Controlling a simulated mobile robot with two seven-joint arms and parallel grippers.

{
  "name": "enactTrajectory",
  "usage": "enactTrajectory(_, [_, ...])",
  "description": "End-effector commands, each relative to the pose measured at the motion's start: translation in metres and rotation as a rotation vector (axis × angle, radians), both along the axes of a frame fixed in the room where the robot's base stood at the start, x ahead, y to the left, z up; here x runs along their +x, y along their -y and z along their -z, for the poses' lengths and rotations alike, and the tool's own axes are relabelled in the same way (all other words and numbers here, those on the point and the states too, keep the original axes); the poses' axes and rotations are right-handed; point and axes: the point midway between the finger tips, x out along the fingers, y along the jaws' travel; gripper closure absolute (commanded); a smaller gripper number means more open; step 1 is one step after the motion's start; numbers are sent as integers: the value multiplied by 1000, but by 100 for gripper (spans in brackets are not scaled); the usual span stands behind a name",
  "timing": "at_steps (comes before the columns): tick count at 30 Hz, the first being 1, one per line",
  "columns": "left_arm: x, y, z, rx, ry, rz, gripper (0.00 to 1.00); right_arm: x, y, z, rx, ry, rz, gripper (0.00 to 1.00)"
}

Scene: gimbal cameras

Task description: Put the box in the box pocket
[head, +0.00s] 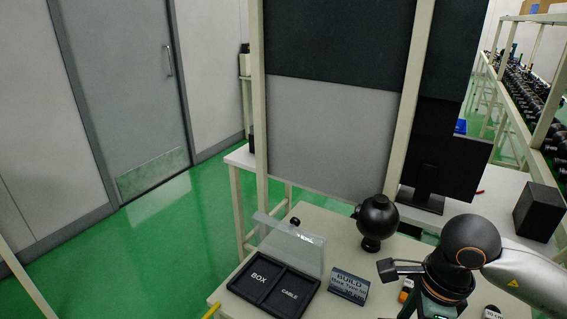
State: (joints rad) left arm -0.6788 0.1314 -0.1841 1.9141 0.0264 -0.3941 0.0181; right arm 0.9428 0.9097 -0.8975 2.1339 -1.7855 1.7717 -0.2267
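A black tray (233,291) lies at the front left of the light worktable. It has two pockets side by side: the box pocket (259,281), labelled BOX, on the left, and one labelled CABLE (285,296) on the right. Both look empty. I cannot make out the task's box for certain. My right gripper (388,268) is above the table at the right, clear of the tray; its fingers are dark and seen side-on, so I cannot tell if it is open or holds anything. My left gripper is not in view.
A black ball-shaped device (377,219) stands farther back. Small orange-and-black items (406,290) lie near my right arm. A dark cuboid (539,211) sits on the far table.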

Motion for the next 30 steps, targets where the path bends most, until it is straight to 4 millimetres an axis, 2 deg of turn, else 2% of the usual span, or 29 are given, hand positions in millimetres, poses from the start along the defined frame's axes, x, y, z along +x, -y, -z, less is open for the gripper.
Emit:
enactTrajectory(21, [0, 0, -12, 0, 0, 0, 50, 5, -5, -14, 1, 1, -1354, 99])
enactTrajectory(27, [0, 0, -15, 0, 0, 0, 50, 6, -6, -16, 0, 0, -1667, 99])
enactTrajectory(30, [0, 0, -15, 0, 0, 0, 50, 7, -6, -17, 0, 1, -1768, 99])
